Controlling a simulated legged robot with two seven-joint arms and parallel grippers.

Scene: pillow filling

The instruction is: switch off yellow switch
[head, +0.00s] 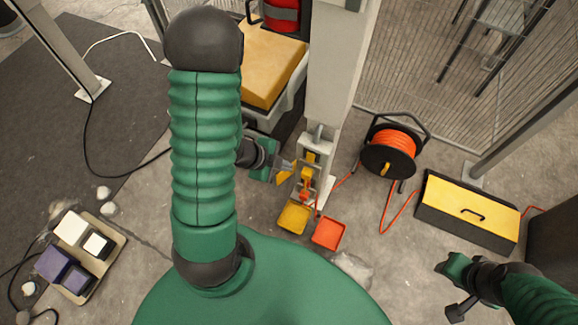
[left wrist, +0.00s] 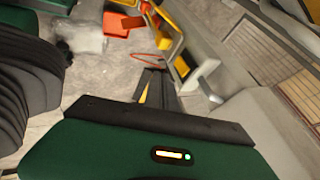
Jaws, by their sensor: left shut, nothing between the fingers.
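A narrow switch unit on the pale post carries a yellow switch part (head: 310,158) and an orange-red part (head: 305,195) below it. A yellow square plate (head: 294,217) and a red square plate (head: 328,232) sit at its foot. My left gripper (head: 291,172) is shut and empty, with its tips close beside the unit's left side; I cannot tell whether they touch it. In the left wrist view, its dark fingers (left wrist: 155,88) point toward a yellow frame (left wrist: 178,45). The switch's exact position is unclear. My right gripper (head: 455,290) is at the lower right, away from the unit.
The pale post (head: 336,65) rises behind the unit. An orange cable reel (head: 390,148) and a yellow-topped box (head: 468,208) stand to the right, with orange cable on the floor. A tray (head: 117,238) with several blocks lies at lower left.

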